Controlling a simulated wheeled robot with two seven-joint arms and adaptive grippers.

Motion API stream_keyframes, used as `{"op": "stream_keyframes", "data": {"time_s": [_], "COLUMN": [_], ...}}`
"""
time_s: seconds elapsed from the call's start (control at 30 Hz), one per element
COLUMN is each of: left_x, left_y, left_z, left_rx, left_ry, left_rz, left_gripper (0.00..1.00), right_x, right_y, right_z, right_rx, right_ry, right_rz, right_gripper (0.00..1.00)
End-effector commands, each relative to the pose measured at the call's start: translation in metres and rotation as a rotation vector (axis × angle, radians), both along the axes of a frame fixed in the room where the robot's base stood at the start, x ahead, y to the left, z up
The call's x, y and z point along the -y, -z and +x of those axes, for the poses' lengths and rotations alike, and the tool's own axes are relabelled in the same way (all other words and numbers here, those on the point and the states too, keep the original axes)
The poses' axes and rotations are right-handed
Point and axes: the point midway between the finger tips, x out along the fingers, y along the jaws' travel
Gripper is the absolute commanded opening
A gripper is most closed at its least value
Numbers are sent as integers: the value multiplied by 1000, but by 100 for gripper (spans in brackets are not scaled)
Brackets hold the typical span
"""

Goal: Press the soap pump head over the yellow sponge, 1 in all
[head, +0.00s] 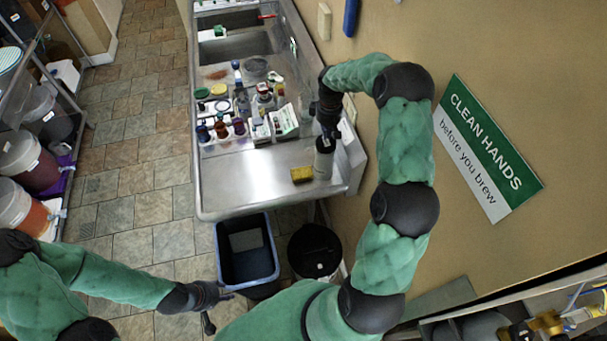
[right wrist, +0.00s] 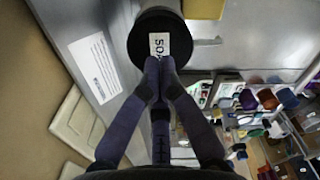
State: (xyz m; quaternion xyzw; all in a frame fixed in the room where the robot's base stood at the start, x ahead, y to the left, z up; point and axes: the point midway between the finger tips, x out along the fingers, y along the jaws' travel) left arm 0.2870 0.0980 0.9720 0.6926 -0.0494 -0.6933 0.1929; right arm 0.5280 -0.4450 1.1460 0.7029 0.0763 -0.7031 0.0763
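The yellow sponge (head: 302,174) lies on the steel counter near its front right corner; its edge shows at the top of the right wrist view (right wrist: 203,8). The soap bottle (head: 324,160) stands upright right beside it, pale with a dark top. In the right wrist view its dark round body (right wrist: 140,45) carries a white label with "SO" readable. My right gripper (head: 326,130) is directly above the bottle, its fingertips (right wrist: 158,68) together over the bottle's top. The pump head is hidden; contact cannot be told. My left gripper (head: 218,310) is open and empty, low, beside the blue bin.
Several bottles, jars and boxes (head: 262,115) crowd the counter behind the sponge. Sink basins (head: 235,45) lie further back. The counter front (head: 235,180) is clear. A blue bin (head: 247,250) and a black bin (head: 314,250) stand below. A wall is close on the right.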

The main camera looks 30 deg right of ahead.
Motion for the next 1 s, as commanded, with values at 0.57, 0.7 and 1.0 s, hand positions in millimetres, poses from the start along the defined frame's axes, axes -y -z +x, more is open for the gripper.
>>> {"op": "stream_keyframes", "data": {"time_s": [0.57, 0.7, 1.0], "left_x": [0, 0, 0], "left_y": [5, 8, 14], "left_z": [0, 0, 0], "left_rx": [0, 0, 0], "left_ry": [0, 0, 0], "left_rz": [0, 0, 0], "left_gripper": [40, 40, 40], "right_x": [0, 0, 0], "right_y": [7, 11, 20], "right_z": [0, 0, 0], "right_rx": [0, 0, 0], "right_ry": [0, 0, 0], "right_rz": [0, 0, 0], "right_gripper": [0, 0, 0]}}
